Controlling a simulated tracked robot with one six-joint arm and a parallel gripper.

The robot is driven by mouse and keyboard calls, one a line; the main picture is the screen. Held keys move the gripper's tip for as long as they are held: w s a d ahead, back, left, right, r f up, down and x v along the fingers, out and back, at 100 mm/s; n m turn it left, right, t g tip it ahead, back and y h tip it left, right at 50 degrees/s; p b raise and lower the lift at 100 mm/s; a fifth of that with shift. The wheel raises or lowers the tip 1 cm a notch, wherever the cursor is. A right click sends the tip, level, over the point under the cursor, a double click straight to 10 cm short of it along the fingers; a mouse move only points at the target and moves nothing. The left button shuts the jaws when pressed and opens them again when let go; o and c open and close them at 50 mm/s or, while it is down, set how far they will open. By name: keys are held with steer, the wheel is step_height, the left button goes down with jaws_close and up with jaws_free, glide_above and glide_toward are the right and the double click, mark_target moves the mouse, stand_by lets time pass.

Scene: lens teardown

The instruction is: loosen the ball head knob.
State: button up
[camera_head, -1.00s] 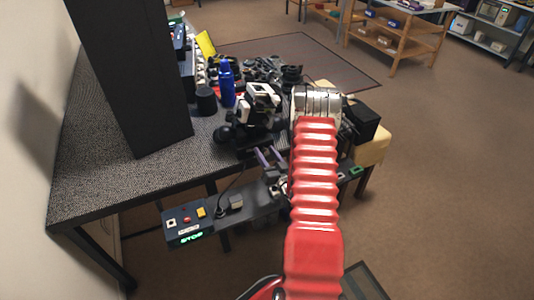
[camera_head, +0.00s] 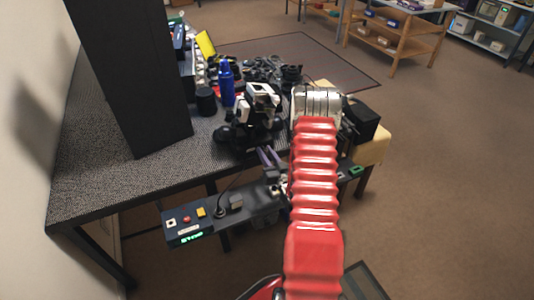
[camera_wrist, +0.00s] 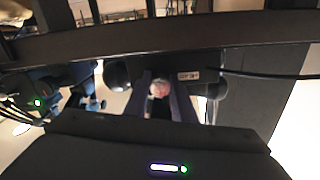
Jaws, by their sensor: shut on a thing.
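My gripper (camera_wrist: 162,92) shows its two dark purple fingers in the wrist view. They are closed on a small round whitish-red end, which I take to be the ball head knob (camera_wrist: 159,88). Most of the knob is hidden between the fingers. In the head view the purple fingers (camera_head: 269,157) are small, at the table's near edge beside my red arm. A black and white device (camera_head: 262,89), seemingly the ball head's mount, stands upright on the table just beyond them. I cannot make out the knob in the head view.
The dark speckled table (camera_head: 110,190) carries a tall black panel (camera_head: 135,80) at left. A blue bottle (camera_head: 226,84) and a black cylinder (camera_head: 206,101) stand behind the device. Dark parts crowd the mat behind. The table's front left is bare.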

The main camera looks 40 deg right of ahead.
steer(key=shift+d+n, duration=0.1)
steer(key=shift+n, duration=0.2)
steer(key=n, duration=0.3)
steer(key=shift+n, duration=0.3)
steer(key=n, duration=1.3)
steer(key=shift+a+f, duration=0.15)
steer(key=shift+a, duration=0.05)
steer(key=shift+n, duration=0.4)
steer(key=o, duration=1.1)
steer(key=shift+c, duration=0.2)
